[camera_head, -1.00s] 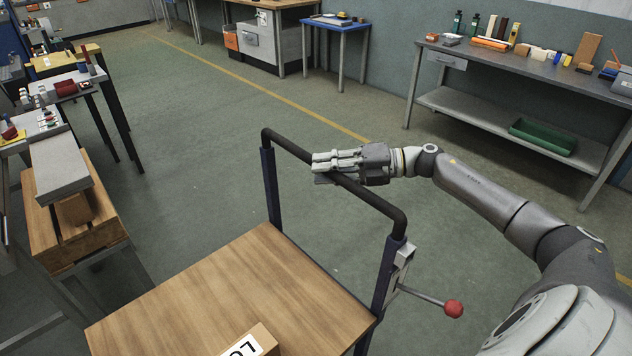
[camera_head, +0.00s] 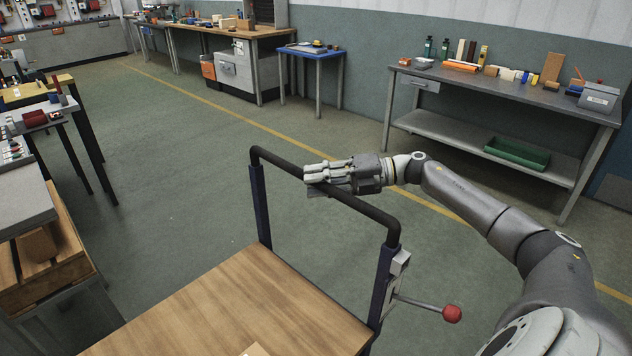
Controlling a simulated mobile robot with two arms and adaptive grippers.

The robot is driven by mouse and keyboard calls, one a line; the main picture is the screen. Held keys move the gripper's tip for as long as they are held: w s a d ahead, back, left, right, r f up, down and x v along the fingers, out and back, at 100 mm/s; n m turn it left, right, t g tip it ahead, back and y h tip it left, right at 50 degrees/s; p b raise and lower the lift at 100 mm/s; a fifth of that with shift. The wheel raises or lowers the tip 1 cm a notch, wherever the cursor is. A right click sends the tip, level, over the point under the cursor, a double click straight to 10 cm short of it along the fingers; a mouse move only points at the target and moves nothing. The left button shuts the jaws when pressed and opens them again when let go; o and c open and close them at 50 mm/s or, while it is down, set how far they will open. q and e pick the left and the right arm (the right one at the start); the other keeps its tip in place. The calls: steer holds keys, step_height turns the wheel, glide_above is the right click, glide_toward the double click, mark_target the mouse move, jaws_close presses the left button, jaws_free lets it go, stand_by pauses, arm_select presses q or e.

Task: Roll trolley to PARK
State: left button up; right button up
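The trolley has a wooden deck (camera_head: 245,315) at the bottom of the head view and a dark bent handle bar (camera_head: 373,212) on blue uprights. A lever with a red knob (camera_head: 452,313) sticks out from its right upright. My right gripper (camera_head: 312,180) lies across the handle bar near its middle, with the fingers shut on it; the underside of the grip is hidden. Only a small corner of a box (camera_head: 256,350) on the deck shows at the bottom edge. My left gripper is not in view. No PARK marking is visible.
Open green floor (camera_head: 190,170) lies beyond the trolley, crossed by a yellow line (camera_head: 235,117). A bench (camera_head: 440,85) with a green tray below stands at the right. A small blue table (camera_head: 312,52) is at the back. Tables and a wooden crate (camera_head: 45,262) line the left.

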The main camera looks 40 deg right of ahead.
steer(key=shift+o, duration=1.1)
steer(key=shift+d, duration=0.15)
steer(key=v, duration=1.2)
